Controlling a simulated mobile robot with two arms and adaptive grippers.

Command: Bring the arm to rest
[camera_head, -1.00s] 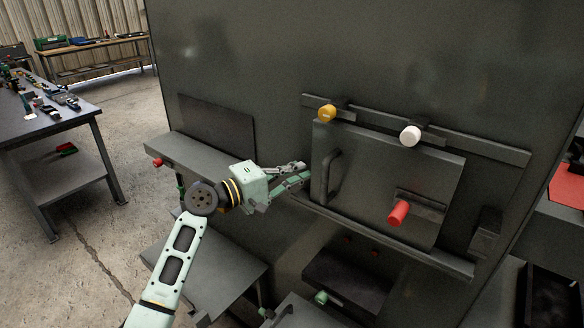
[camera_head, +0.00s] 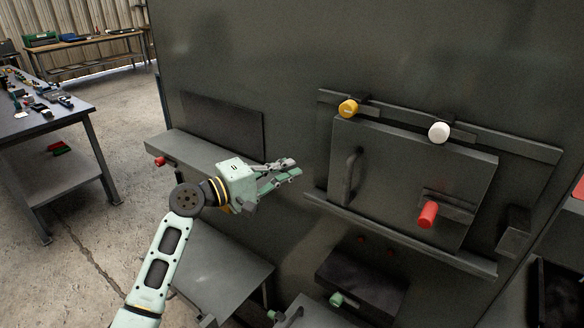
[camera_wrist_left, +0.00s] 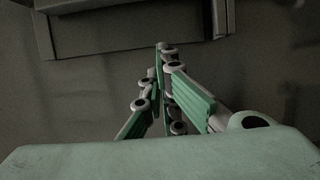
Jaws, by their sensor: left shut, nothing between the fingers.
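My left gripper (camera_head: 292,168) is in front of the dark enclosure wall, left of the panel (camera_head: 410,180) and apart from it. In the left wrist view its green fingers (camera_wrist_left: 162,60) come together at the tips with nothing between them. My left arm comes up from the lower left of the head view. The panel has a dark handle (camera_head: 352,175) on its left side and a red knob (camera_head: 428,214) on its lower right. It stands between an upper rail and a lower ledge (camera_head: 400,235). My right gripper is not in view.
A yellow knob (camera_head: 348,108) and a white knob (camera_head: 438,132) sit along the panel's top edge. A grey shelf (camera_head: 195,150) with a red knob (camera_head: 160,161) lies behind my left arm. A workbench (camera_head: 45,125) with small parts stands at the far left, with open floor beside it.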

